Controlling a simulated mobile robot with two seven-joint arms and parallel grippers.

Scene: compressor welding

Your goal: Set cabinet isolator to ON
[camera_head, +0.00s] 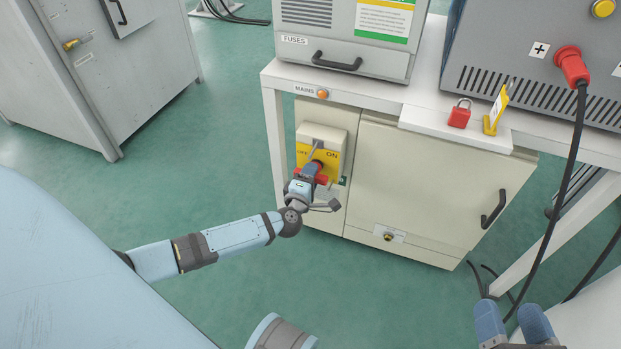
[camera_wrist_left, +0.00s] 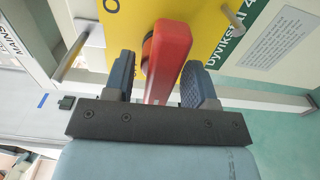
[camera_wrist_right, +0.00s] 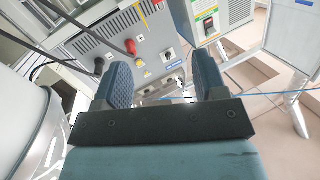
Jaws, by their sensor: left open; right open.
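The cabinet isolator has a yellow plate (camera_head: 330,158) marked OFF at left and ON at right, on the beige cabinet below the bench. Its red handle (camera_wrist_left: 170,60) stands between the fingers of my left gripper (camera_wrist_left: 158,78), with gaps visible beside it. My left gripper (camera_head: 316,170) is open around the handle and hides part of it in the head view. Which marking the handle points to is not clear. My right gripper (camera_head: 514,322) is open and empty at the lower right; it also shows in the right wrist view (camera_wrist_right: 163,75).
A red padlock (camera_head: 460,113) and a yellow tag (camera_head: 496,112) are on the bench ledge. A black cable (camera_head: 567,170) hangs from a red plug (camera_head: 571,65) at the right. The cabinet door (camera_head: 425,190) is shut. Green floor (camera_head: 215,150) left of the bench is clear.

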